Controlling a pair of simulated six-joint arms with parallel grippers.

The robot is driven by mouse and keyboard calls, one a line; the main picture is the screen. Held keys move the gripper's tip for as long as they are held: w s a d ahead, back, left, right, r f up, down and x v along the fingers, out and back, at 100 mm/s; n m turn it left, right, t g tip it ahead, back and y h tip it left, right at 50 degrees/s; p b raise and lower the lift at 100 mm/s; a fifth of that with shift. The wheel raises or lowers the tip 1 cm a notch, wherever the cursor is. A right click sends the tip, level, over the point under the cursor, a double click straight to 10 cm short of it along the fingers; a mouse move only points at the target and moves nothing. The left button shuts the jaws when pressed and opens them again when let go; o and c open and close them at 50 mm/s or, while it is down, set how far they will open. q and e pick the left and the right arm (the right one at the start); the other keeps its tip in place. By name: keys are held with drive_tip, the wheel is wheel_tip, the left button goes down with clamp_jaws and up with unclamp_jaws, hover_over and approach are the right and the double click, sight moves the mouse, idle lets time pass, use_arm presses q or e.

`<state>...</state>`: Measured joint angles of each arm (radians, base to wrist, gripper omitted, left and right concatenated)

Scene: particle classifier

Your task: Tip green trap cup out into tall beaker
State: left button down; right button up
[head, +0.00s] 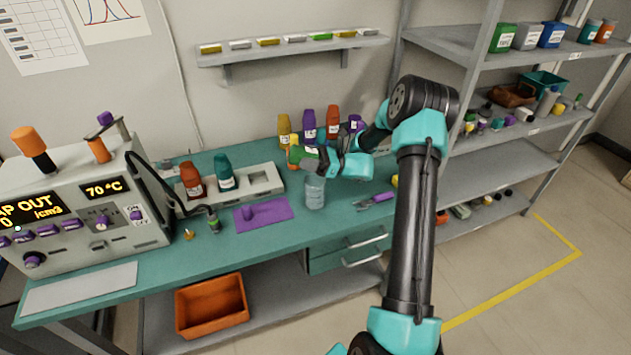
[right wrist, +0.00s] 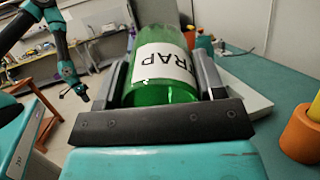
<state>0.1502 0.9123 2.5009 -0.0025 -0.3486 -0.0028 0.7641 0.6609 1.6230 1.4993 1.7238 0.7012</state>
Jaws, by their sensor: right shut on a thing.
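My right gripper (head: 318,157) is shut on the green trap cup (head: 309,153), above and close to the tall beaker in the head view. In the right wrist view the green cup (right wrist: 160,94) sits between both fingers, its white TRAP label appearing upside down. The cup looks tilted well over; its contents and mouth are not clear. The tall clear beaker (head: 315,193) stands upright on the teal bench just below the cup. My left arm appears in the right wrist view, with the left gripper (right wrist: 77,90) small and far off.
A grey rack (head: 262,182) with red and teal bottles stands left of the beaker. A purple mat (head: 272,214) lies in front of it. Yellow, purple and red bottles (head: 333,120) stand behind the cup. A grey tool with a purple part (head: 375,200) lies to the right.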

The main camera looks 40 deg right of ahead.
drive_tip(key=shift+s+d+r+t+y, duration=0.15)
drive_tip(key=shift+t+y, duration=0.15)
drive_tip(key=shift+y, duration=0.2)
idle(0.4)
drive_tip(key=shift+s+d+r+t+y, duration=0.15)
drive_tip(key=shift+d+r+t+y, duration=0.1)
drive_tip(key=shift+r+t+y, duration=0.4)
idle(0.7)
drive_tip(key=shift+d+r+y, duration=0.1)
drive_tip(key=shift+y, duration=0.15)
idle(0.4)
